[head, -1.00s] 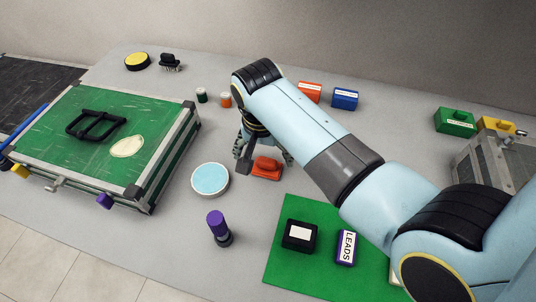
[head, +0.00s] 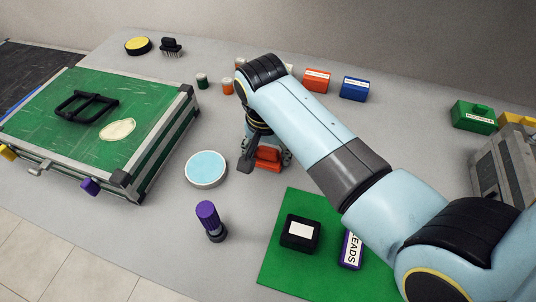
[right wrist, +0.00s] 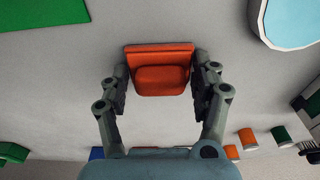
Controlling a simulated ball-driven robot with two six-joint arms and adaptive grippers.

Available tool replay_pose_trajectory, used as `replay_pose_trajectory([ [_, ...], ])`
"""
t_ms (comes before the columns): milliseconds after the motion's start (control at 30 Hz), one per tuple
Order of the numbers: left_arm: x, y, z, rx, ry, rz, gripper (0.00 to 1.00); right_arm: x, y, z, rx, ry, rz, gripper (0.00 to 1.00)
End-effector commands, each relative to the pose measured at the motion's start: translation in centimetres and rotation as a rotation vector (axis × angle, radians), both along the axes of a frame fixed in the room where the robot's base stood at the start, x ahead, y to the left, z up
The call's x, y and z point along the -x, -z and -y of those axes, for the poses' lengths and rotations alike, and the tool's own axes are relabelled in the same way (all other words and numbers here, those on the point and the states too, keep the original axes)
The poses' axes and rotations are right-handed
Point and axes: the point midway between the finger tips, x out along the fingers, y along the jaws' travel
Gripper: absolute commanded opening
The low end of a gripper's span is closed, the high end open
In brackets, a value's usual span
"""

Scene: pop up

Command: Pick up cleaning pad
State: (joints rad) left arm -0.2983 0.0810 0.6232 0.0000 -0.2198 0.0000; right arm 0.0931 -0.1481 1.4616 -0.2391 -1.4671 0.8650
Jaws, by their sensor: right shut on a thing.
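The cleaning pad appears to be the orange-red block with a raised grip (head: 268,154), near the middle of the table in the head view. My right gripper (head: 265,160) points down at it with its fingers on either side. In the right wrist view the orange pad (right wrist: 160,70) sits between the two fingers of my right gripper (right wrist: 161,88), which is shut on it. I cannot tell whether the pad is clear of the table. My left gripper is not in view.
A round pale-blue dish (head: 206,168) lies just left of the pad, with a purple-topped tool (head: 210,222) in front. A green mat (head: 277,265) holds a black box (head: 300,233). A green board case (head: 150,150) stands left. Orange (head: 317,80) and blue (head: 353,89) boxes stand behind.

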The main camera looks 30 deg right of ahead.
Motion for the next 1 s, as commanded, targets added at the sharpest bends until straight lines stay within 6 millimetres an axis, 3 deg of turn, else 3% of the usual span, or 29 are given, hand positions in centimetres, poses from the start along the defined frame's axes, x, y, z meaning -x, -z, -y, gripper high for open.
replay_pose_trajectory([
  [367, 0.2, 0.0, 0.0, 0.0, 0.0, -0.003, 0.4, 0.0, -0.4, 0.0, 0.0, 0.0, 0.0, 0.37],
  [633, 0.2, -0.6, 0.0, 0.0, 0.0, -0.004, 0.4, -0.1, -4.1, 0.0, 0.0, 0.001, 0.004, 0.37],
  [1000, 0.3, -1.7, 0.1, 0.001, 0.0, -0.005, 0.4, 7.4, -9.0, 3.7, 0.004, 0.0, 0.001, 0.37],
])
